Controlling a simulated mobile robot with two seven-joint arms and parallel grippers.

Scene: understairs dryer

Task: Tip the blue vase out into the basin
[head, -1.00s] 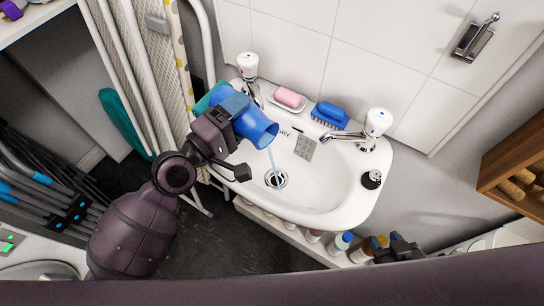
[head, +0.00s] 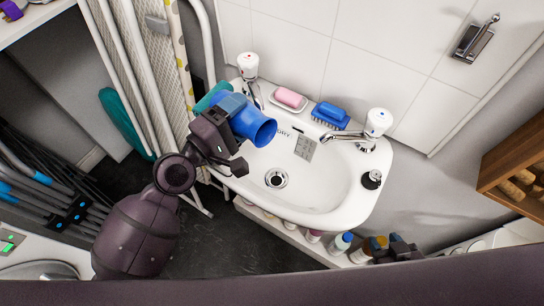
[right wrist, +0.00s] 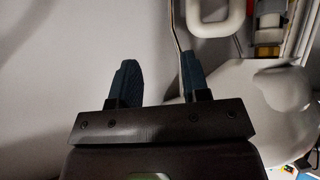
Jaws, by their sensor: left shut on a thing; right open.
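The blue vase (head: 256,124) lies tilted on its side over the left part of the white basin (head: 318,201), its open mouth facing right and down. My left gripper (head: 226,138) is shut on the vase's body. No water stream shows from the mouth. The drain (head: 276,179) is clear in view, and no pool of water is visible in the basin. My right gripper shows in the right wrist view (right wrist: 160,85), with its two fingers apart and nothing between them. In the head view only a small dark part of it shows near the bottom right.
Two taps, left (head: 248,68) and right (head: 376,124), stand on the basin's back rim. Between them are a pink soap (head: 290,97) in a dish and a blue brush (head: 330,114). A black-and-white stopper (head: 372,179) sits on the right rim. Several bottles (head: 341,242) stand below.

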